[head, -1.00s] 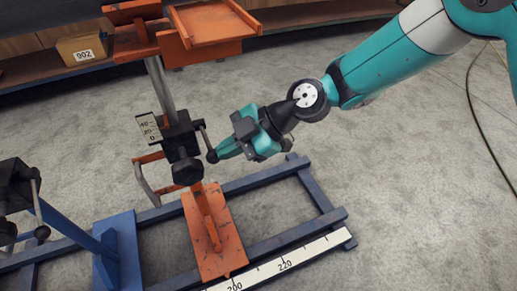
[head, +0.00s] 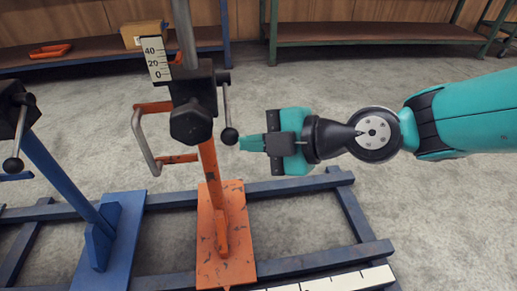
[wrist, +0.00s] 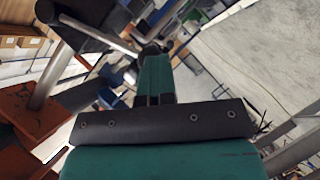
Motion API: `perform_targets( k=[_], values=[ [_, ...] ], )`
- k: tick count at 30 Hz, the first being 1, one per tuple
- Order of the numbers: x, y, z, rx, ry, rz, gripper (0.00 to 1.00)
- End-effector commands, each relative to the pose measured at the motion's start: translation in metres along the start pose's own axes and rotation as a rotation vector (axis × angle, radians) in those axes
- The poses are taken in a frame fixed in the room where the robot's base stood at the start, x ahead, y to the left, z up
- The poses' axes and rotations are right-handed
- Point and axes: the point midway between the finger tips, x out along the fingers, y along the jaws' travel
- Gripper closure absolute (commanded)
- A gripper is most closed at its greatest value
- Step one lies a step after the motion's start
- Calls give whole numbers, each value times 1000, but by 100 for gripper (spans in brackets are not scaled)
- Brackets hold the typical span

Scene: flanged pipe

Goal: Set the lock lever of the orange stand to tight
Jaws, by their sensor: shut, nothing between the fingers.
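The orange stand (head: 212,190) rises from an orange foot plate on the dark blue rail frame. Its black clamp block (head: 192,95) sits on the grey post. The lock lever (head: 226,104) is a thin metal rod on the block's right side, hanging nearly straight down, with a black ball (head: 229,136) at its end. My gripper (head: 246,143) is shut and empty, lying level just right of the ball. Its tip is very close to the ball; I cannot tell if they touch. In the wrist view the lever rod (wrist: 98,36) slants toward the shut fingers (wrist: 154,78).
A blue stand (head: 70,175) with its own ball-ended lever (head: 17,140) stands at the left. A bent grey handle (head: 143,142) is left of the orange stand. A white ruler (head: 345,281) lies along the front rail. The floor right of my gripper is clear.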

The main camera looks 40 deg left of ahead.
Motion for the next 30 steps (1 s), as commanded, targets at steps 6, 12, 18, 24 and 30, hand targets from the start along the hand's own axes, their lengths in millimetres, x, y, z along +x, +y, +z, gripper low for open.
perform_targets(
  k=[6, 12, 18, 24, 30],
  values=[
    [4, -3, 3, -26, 2, 19, 100],
    [4, -4, 4, -39, 2, 28, 100],
    [5, -4, 4, -46, 2, 33, 100],
    [5, -4, 5, -50, 2, 36, 100],
    [5, -4, 5, -52, 2, 37, 100]
  ],
)
